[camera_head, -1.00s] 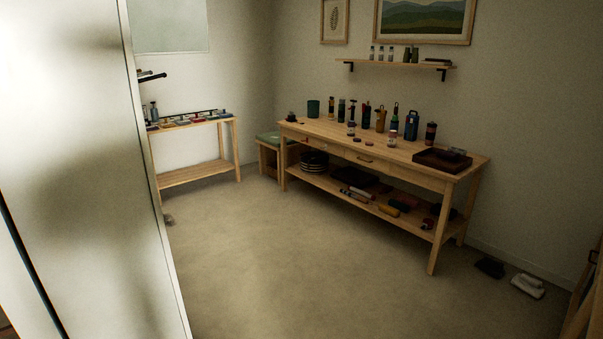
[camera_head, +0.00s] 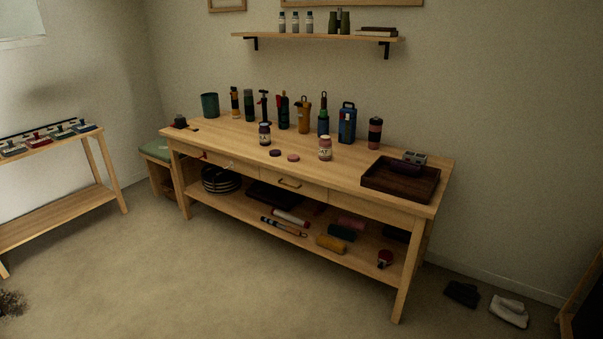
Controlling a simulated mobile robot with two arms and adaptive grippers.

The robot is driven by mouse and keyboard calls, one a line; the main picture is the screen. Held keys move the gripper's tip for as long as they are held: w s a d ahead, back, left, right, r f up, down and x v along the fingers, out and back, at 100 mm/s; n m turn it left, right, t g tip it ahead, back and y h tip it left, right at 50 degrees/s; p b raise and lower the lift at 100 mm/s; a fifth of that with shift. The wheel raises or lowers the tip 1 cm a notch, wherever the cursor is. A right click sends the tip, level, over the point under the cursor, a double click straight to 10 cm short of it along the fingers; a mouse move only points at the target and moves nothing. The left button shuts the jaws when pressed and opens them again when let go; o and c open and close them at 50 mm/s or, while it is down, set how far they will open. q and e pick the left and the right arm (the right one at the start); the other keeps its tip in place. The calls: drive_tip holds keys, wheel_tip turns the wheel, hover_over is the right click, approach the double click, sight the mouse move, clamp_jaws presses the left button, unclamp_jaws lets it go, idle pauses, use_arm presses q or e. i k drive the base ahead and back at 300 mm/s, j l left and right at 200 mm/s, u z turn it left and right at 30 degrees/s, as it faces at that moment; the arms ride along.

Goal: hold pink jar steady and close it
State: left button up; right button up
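A small pink jar (camera_head: 325,148) stands upright on the wooden table (camera_head: 240,138), near the middle of its top. A dark purple-blue jar (camera_head: 264,134) stands to its left. Two loose lids lie flat on the tabletop between and in front of the jars: a dark one (camera_head: 274,152) and a pinkish-red one (camera_head: 293,157). The pink jar's top looks pale, and no lid shows on it. Neither of my grippers is in view.
Bottles line the table's back, including a blue one (camera_head: 347,123). A dark tray (camera_head: 400,181) fills the right end. A lower shelf holds plates (camera_head: 221,180) and rolls. The floor in front is clear.

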sight(325, 143)
drive_tip(key=i+j, duration=0.3)
drive_tip(key=i+j+z, duration=0.1)
drive_tip(key=i+j, duration=0.15)
drive_tip(key=i, duration=0.3)
drive_tip(key=i+l+u, duration=0.2)
drive_tip(key=u, duration=0.3)
drive_tip(key=i+l+u, duration=0.15)
drive_tip(key=l+u, duration=0.35)
drive_tip(key=i+l, duration=0.1)
drive_tip(key=l, duration=0.35)
drive_tip(key=i+l+u, duration=0.1)
drive_tip(key=l, duration=0.35)
drive_tip(key=i+l+u, duration=0.1)
drive_tip(key=l, duration=0.35)
drive_tip(key=i+l, duration=0.15)
drive_tip(key=l, duration=0.3)
